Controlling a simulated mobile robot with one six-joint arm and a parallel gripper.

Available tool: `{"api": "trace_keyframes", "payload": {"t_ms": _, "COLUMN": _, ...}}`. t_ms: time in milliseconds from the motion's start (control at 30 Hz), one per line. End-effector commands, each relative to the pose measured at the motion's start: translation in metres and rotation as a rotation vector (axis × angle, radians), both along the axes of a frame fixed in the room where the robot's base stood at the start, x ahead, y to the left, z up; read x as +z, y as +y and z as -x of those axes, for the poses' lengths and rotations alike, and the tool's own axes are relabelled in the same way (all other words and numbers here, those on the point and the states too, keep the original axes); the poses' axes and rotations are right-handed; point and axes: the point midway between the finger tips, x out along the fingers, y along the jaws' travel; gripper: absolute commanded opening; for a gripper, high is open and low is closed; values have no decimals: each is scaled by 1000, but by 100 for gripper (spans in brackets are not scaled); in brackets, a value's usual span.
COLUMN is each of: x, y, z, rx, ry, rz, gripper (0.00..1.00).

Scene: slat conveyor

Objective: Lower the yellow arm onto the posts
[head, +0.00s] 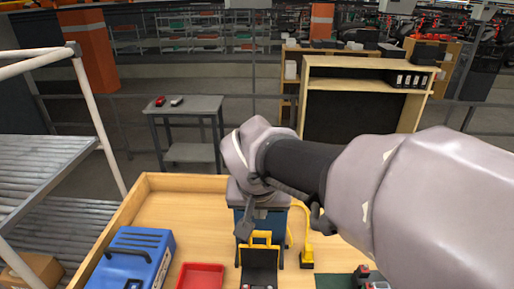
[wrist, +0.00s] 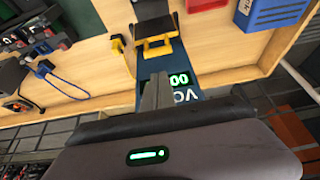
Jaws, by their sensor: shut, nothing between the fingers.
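The yellow arm (head: 260,236) is a yellow bar frame at the far end of a small black fixture (head: 259,262) on the wooden bench. It appears raised; I cannot tell its exact angle. Small pale dots at the fixture's near end may be the posts, cut by the picture's lower edge. In the wrist view the yellow arm (wrist: 158,48) lies beyond my fingertips, with the black fixture (wrist: 152,10) above it. My gripper (wrist: 157,90) is shut and empty, over a blue meter (wrist: 180,92) with a green display. In the head view my gripper (head: 244,230) is beside the yellow arm, apparently apart from it.
A red tray (head: 201,276) and a blue case (head: 131,258) stand left of the fixture. A yellow clamp-like tool (head: 306,248) stands to its right. A blue cable (wrist: 66,84) lies farther off in the wrist view. The bench has a raised wooden rim (head: 185,182).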

Motion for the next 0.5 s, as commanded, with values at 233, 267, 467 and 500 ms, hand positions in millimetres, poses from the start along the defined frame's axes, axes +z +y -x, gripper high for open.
{"api": "trace_keyframes", "payload": {"t_ms": 233, "x": -8, "y": -1, "z": -2, "rx": -2, "ry": 3, "rz": 0, "gripper": 0}}
{"api": "trace_keyframes", "payload": {"t_ms": 267, "x": -11, "y": -1, "z": -3, "rx": -2, "ry": 3, "rz": 0, "gripper": 0}}
{"api": "trace_keyframes", "payload": {"t_ms": 467, "x": -49, "y": -2, "z": -20, "rx": -3, "ry": 5, "rz": 1, "gripper": 0}}
{"api": "trace_keyframes", "payload": {"t_ms": 500, "x": -56, "y": -2, "z": -24, "rx": -1, "ry": 5, "rz": 0, "gripper": 0}}
